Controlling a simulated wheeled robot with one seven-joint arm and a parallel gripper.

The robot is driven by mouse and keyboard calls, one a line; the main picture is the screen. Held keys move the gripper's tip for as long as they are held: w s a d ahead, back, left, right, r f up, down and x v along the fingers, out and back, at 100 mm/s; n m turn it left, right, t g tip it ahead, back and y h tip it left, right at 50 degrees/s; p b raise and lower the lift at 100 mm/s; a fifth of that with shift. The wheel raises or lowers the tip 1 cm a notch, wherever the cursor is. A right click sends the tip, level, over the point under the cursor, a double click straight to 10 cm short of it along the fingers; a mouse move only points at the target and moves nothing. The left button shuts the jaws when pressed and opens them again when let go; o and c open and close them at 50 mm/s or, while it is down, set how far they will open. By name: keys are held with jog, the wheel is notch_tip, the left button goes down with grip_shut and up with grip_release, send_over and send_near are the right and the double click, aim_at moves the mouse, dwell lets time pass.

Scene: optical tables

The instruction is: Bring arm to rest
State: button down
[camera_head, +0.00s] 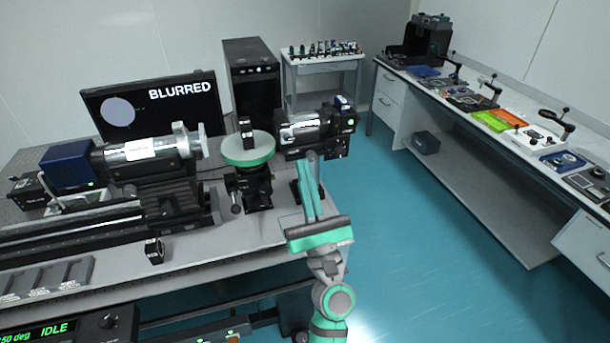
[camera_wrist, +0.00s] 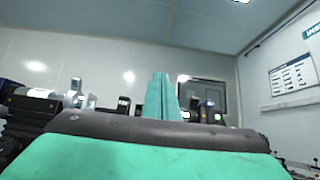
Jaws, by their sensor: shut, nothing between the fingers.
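My gripper (camera_head: 310,156) is shut and empty, with its two green-and-grey fingers together and pointing up. In the head view it stands at the right end of the optical table (camera_head: 205,262), just in front of the black-and-silver instrument (camera_head: 306,132). I cannot tell whether the fingers touch that instrument. In the wrist view the closed fingers (camera_wrist: 160,98) rise above the dark gripper body. My arm comes up from the lower edge of the head view, over the table's right edge.
A green round stage (camera_head: 248,150) carries a small black block. A silver cylinder instrument (camera_head: 150,155) lies on a rail to the left. A monitor (camera_head: 150,105) reads BLURRED. A small black block (camera_head: 154,251) sits on the table front. The teal floor (camera_head: 420,240) is clear toward the right bench (camera_head: 500,160).

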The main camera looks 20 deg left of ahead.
dwell(0.3)
jog(key=s+d+f+m+t+h, duration=0.1)
jog(key=s+d+f+m+h, duration=0.35)
jog(key=f+m, duration=0.35)
jog(key=s+d+f+m+h, duration=0.45)
jog(key=f+m, duration=0.25)
jog(key=m, duration=0.3)
jog(key=s+d+f+m+t+h, duration=0.1)
jog(key=s+d+f+m+h, duration=0.35)
jog(key=f+m, duration=0.35)
jog(key=s+d+f+m+g+h, duration=0.1)
jog(key=s+d+f+m+g, duration=0.1)
jog(key=s+m, duration=0.4)
jog(key=s+d+f+m+g+h, duration=0.2)
jog(key=s+d+f+m, duration=0.1)
jog(key=s+m, duration=0.3)
jog(key=s+d+f+m+g+h, duration=0.1)
jog(key=s+d+f+m+g, duration=0.1)
jog(key=s+f+m, duration=0.3)
jog(key=s+d+m, duration=0.1)
jog(key=s, duration=0.3)
jog(key=shift+m+h, duration=0.3)
jog(key=shift+h, duration=0.05)
